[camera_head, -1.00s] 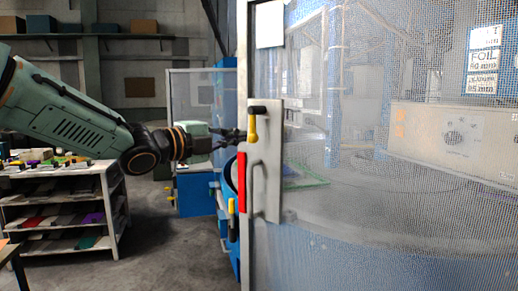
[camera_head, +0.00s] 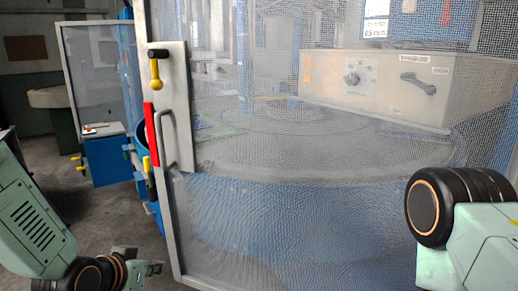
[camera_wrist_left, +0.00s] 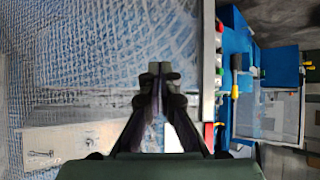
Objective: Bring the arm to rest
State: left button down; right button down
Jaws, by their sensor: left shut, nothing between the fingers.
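My left arm comes in at the lower left of the head view. Its gripper (camera_head: 153,268) is low, left of the mesh door's bottom corner, and apart from the door handle as far as I can tell. In the left wrist view the gripper (camera_wrist_left: 160,70) has its fingers together with nothing held, in front of the mesh. My right arm shows at the lower right of the head view, but its gripper is out of the picture.
A mesh door (camera_head: 300,220) fills the middle and right. Its grey plate (camera_head: 178,75) carries a yellow-handled latch (camera_head: 156,70), a red strip (camera_head: 151,135) and a grey pull handle (camera_head: 164,140). A blue cabinet (camera_head: 108,160) stands behind at left. Bare floor lies at left.

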pick_arm(q)
jog(key=s+f+n+g+y+b, duration=0.1)
jog(key=s+f+g, duration=0.4)
jog(key=s+f, duration=0.8)
jog(key=s+f+n+g+y+b, duration=0.1)
jog(key=s+f+g, duration=0.3)
jog(key=s+f, duration=0.8)
jog(key=s+b, duration=0.1)
jog(key=s, duration=0.8)
jog(key=shift+f+n+g+b, duration=0.3)
jog(key=shift+f+g+b, duration=0.1)
jog(key=shift+s, duration=0.1)
